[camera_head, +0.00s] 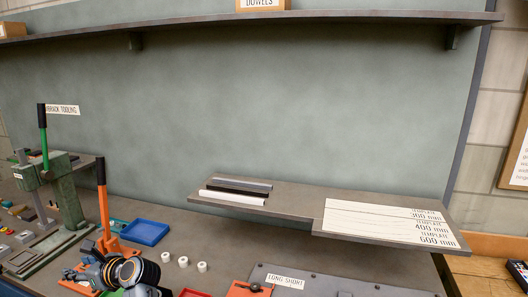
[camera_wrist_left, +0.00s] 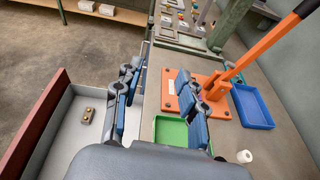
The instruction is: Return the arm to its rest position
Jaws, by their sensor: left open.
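My left gripper (camera_head: 88,270) is low at the left of the head view, close to the foot of the orange lever press (camera_head: 103,205). In the left wrist view the left gripper (camera_wrist_left: 160,100) has its blue-padded fingers spread apart with nothing between them. The orange base plate (camera_wrist_left: 185,95) of the lever press shows behind the right finger, and its orange lever (camera_wrist_left: 268,45) slants up to the right. My right gripper is not in view.
A green press (camera_head: 65,200) stands at the left. A blue tray (camera_head: 145,232), white rolls (camera_head: 202,267) and a green tray (camera_wrist_left: 171,131) are nearby. A walled grey tray (camera_wrist_left: 65,135) holds a small brass piece (camera_wrist_left: 87,115). A raised shelf (camera_head: 290,199) carries rods and template sheets.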

